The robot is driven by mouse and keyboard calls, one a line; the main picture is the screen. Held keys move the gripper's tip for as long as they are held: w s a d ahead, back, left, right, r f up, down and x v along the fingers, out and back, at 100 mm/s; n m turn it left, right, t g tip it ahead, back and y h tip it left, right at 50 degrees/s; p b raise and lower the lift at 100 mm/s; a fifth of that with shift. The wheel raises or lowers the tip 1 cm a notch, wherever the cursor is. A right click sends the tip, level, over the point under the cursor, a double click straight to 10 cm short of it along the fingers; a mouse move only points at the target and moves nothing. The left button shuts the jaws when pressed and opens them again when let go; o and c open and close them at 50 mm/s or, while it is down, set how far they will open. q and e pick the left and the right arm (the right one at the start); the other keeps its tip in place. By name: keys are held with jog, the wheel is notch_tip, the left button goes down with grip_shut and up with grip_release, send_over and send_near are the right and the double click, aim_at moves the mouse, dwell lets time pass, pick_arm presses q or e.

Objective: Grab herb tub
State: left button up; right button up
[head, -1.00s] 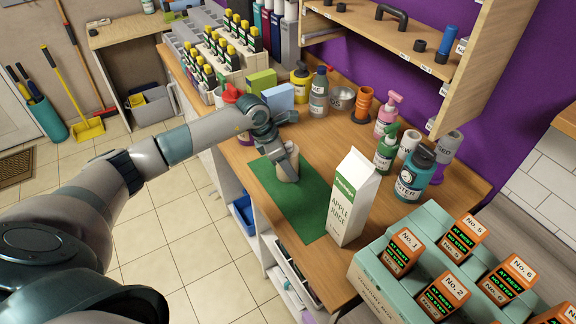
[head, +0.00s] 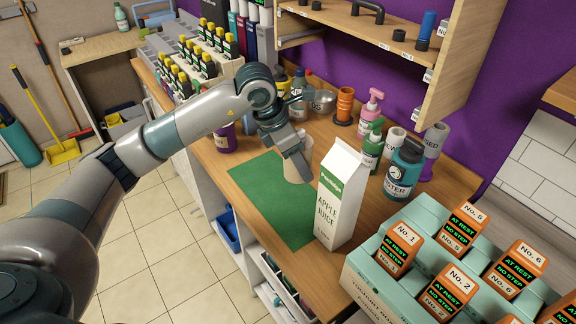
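A small beige tub (head: 299,174), taken as the herb tub, is between the fingers of my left gripper (head: 298,165) near the back right edge of the green mat (head: 262,200). The fingers point down and appear shut on it; they hide part of it, and I can read no label. I cannot tell whether its base touches the surface. My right gripper is not in view.
An apple juice carton (head: 340,200) stands close to the right of the tub. A pale green crate (head: 365,275) of orange boxes is at front right. The mat's front is clear.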

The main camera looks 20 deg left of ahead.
pick_arm(q)
jog(key=shift+s+d+r, duration=0.15)
jog(key=shift+d+r, duration=0.1)
jog(key=shift+d, duration=0.1)
jog(key=shift+r, duration=0.1)
dwell(0.3)
